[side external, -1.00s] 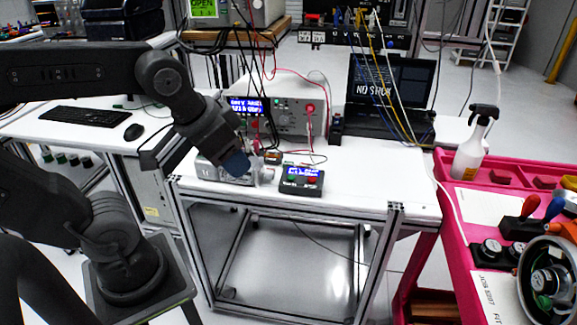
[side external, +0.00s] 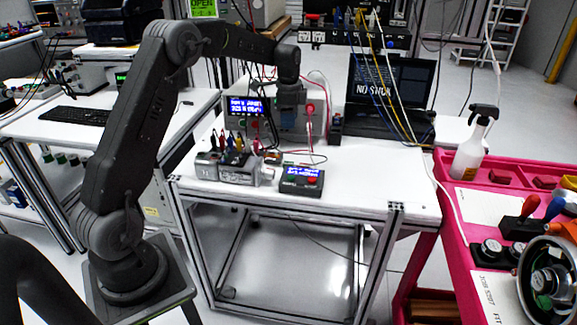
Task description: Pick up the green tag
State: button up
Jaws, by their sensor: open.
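No thing is plainly a green tag. A green sign reading OPEN (side external: 203,8) shows at the top edge; I cannot tell if it is the tag. A metal fixture (side external: 225,170) on the white table has several small upright coloured pieces (side external: 237,143) behind it, among them blue, red and yellow. Any green among them is too small to tell. My gripper (side external: 291,128) hangs pointing down in front of the grey instrument, above and right of the fixture. It is open, its fingers are dark and small, and I see nothing held.
A small black box with a blue display (side external: 302,180) sits at the table's front. A grey instrument (side external: 262,112) with red and black leads stands behind my gripper. A laptop (side external: 390,95) with hanging cables is to the right. A pink cart (side external: 447,232) stands right of the table.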

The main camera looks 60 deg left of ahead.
notch_tip(320, 180, down, 4)
jog(key=a, duration=0.3)
send_over(288, 163)
jog(key=shift+m, duration=0.4)
notch_tip(288, 163, down, 7)
jog(key=shift+s+a+r, duration=0.1)
jog(key=shift+a+r, duration=0.05)
jog(key=shift+r, duration=0.05)
jog(key=shift+d+f, duration=0.2)
jog(key=shift+f, duration=2.95)
jog(key=c, duration=0.7)
jog(key=shift+r, duration=0.1)
